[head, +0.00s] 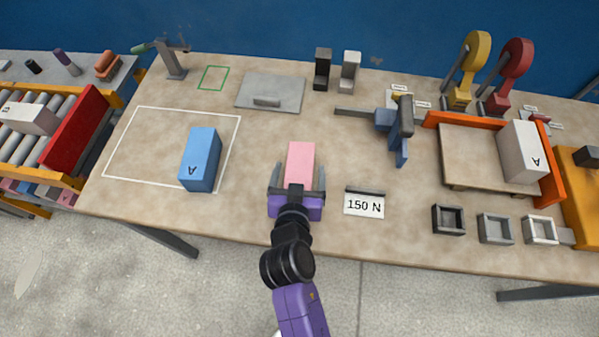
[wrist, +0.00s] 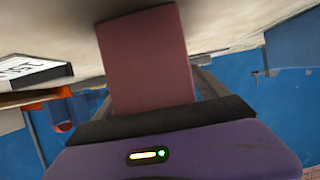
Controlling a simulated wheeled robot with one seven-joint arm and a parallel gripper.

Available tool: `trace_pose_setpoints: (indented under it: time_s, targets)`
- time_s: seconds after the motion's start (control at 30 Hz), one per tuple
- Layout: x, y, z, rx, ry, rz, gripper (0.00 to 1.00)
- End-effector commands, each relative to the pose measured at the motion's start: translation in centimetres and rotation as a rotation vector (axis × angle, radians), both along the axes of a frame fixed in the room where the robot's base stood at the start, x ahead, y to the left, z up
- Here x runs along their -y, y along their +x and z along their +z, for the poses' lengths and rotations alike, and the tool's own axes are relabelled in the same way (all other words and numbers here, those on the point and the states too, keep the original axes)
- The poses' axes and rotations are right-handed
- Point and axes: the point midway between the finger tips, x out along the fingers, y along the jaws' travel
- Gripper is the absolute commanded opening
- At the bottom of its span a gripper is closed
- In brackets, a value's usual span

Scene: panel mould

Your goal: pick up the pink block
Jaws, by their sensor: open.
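The pink block (head: 300,163) lies on the table in front of my gripper in the head view. My gripper (head: 297,180) is open, with one grey finger to the left of the block and one to the right. The block's near end is hidden behind the gripper body. In the wrist view the pink block (wrist: 147,62) stands large between the fingers, beyond the purple gripper body. I cannot tell whether either finger touches it.
A "150 N" sign (head: 364,204) is close on the right. A blue clamp (head: 392,122) and an orange-edged frame (head: 433,119) are further right. Table space left of the gripper is clear.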

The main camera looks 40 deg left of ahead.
Motion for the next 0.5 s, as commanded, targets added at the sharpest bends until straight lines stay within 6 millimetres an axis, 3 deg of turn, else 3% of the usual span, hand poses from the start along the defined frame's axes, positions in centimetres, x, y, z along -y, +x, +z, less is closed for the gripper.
trace_pose_setpoints:
  time_s: [0.27, 0.5]
  targets:
    - [-0.11, 0.23, -0.15, 0.0, 0.0, -0.001, 0.84]
    - [-0.1, 0.21, -0.14, 0.0, 0.0, -0.001, 0.36]
